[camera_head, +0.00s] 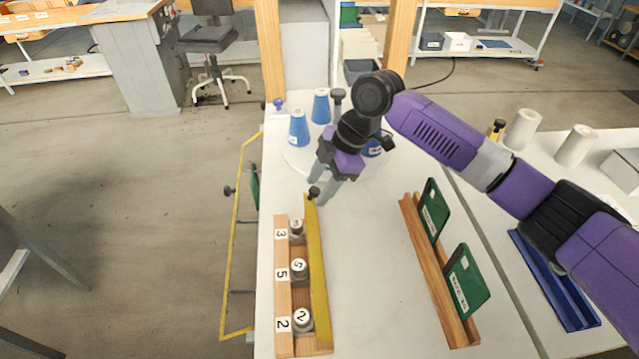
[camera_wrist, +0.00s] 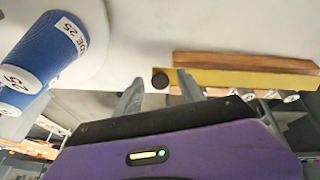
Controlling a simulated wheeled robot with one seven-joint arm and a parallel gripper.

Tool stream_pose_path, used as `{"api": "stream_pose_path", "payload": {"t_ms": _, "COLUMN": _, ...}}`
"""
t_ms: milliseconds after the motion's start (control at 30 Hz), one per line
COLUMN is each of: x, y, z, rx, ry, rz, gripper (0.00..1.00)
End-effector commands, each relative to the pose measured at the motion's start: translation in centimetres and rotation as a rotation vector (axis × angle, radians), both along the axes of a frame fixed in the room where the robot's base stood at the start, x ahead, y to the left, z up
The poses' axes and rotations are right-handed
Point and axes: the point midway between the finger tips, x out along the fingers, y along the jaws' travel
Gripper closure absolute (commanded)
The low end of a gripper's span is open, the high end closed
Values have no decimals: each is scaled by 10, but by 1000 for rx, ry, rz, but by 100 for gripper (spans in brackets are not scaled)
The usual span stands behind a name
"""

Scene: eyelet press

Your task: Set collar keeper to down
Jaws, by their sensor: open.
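The collar keeper looks to be the long yellow bar (camera_head: 317,275) along the right side of a wooden rack (camera_head: 283,300). It stands up beside the collars rather than lying over them; its exact tilt is hard to tell. A black knob (camera_head: 314,193) sits at its far end. Grey collars with white tops marked with numbers stand in the rack, one of them near the middle (camera_head: 299,267). My gripper (camera_head: 320,186) is open at the knob. In the wrist view the knob (camera_wrist: 160,79) shows between the two fingertips; contact cannot be told.
Blue cones (camera_head: 299,128) stand on a round white plate behind my gripper. A wooden holder (camera_head: 427,262) with green cards (camera_head: 466,280) stands to the right. The white table between rack and card holder is clear.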

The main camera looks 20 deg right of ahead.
Motion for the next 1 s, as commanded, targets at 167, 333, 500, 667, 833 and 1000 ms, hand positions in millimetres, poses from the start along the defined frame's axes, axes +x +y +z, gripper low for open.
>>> {"api": "stream_pose_path", "payload": {"t_ms": 167, "x": 0, "y": 0, "z": 0, "rx": 0, "ry": 0, "rz": 0, "gripper": 54}}
{"api": "stream_pose_path", "payload": {"t_ms": 333, "x": 0, "y": 0, "z": 0, "rx": 0, "ry": 0, "rz": 0, "gripper": 87}}
{"api": "stream_pose_path", "payload": {"t_ms": 500, "x": 0, "y": 0, "z": 0, "rx": 0, "ry": 1, "rz": 0, "gripper": 100}}
{"api": "stream_pose_path", "payload": {"t_ms": 667, "x": 0, "y": 1, "z": 1, "rx": -12, "ry": 5, "rz": 2, "gripper": 100}}
{"api": "stream_pose_path", "payload": {"t_ms": 833, "x": 1, "y": 6, "z": 4, "rx": -68, "ry": 24, "rz": 4, "gripper": 100}}
{"api": "stream_pose_path", "payload": {"t_ms": 1000, "x": 3, "y": 12, "z": 6, "rx": -170, "ry": 56, "rz": 5, "gripper": 100}}
